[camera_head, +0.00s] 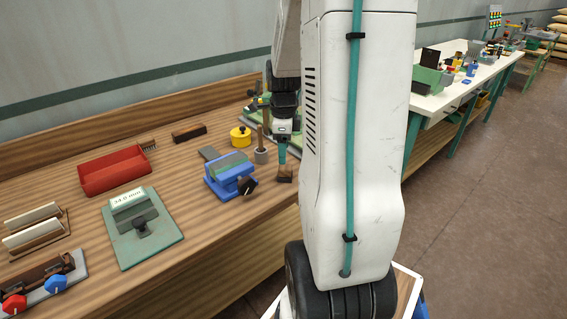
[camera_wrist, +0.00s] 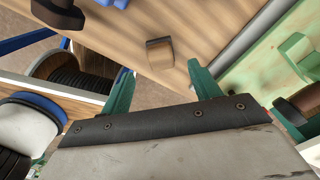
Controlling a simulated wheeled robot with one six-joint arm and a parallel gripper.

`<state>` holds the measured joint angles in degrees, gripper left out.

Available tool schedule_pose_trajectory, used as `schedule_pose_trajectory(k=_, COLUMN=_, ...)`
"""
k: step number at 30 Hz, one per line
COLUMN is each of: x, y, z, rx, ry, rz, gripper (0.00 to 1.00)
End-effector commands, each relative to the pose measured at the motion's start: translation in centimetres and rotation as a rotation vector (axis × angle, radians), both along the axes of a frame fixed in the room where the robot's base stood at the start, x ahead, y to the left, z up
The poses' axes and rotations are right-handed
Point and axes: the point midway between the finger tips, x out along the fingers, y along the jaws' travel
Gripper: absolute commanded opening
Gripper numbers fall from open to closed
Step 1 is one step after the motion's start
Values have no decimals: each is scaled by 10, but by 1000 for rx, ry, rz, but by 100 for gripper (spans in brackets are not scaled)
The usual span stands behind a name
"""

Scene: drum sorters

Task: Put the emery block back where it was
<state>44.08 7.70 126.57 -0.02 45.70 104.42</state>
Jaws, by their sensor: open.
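A small brown block with a dark face, apparently the emery block (camera_head: 285,175), lies on the wooden bench near its front edge. In the wrist view the block (camera_wrist: 160,54) lies on the wood beyond the gap between my fingertips, with nothing holding it. My gripper (camera_head: 281,155) points down just above and behind the block. In the wrist view its two teal fingers (camera_wrist: 162,86) are spread wide with nothing between them. The head view partly hides the gripper behind my own arm.
A blue vise (camera_head: 230,176) with a dark knob stands left of the block. A yellow container (camera_head: 240,137), a grey cup (camera_head: 261,156), a dark brown block (camera_head: 189,133), a red tray (camera_head: 113,172) and a green gauge plate (camera_head: 143,234) are on the bench. Bare wood surrounds the block.

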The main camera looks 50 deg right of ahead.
Motion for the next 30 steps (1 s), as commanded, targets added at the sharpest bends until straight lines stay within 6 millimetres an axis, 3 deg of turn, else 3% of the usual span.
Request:
schedule_pose_trajectory(k=3, x=0, y=0, z=21, rx=-3, ry=-3, rz=0, gripper=62)
schedule_pose_trajectory(k=8, x=0, y=1, z=36, rx=-1, ry=-2, rz=6, gripper=62)
schedule_pose_trajectory(k=11, x=3, y=15, z=47, rx=-5, ry=-5, rz=89, gripper=62)
schedule_pose_trajectory(k=14, x=6, y=52, z=67, rx=-16, ry=-14, rz=319, gripper=62)
schedule_pose_trajectory(k=19, x=-8, y=149, z=108, rx=-46, ry=-31, rz=971, gripper=62)
schedule_pose_trajectory(k=24, x=-51, y=232, z=131, rx=-84, ry=-39, rz=1665, gripper=62)
schedule_pose_trajectory(k=27, x=-80, y=266, z=136, rx=-108, ry=-42, rz=2022, gripper=62)
schedule_pose_trajectory(k=30, x=-104, y=286, z=136, rx=-129, ry=-41, rz=2301, gripper=62)
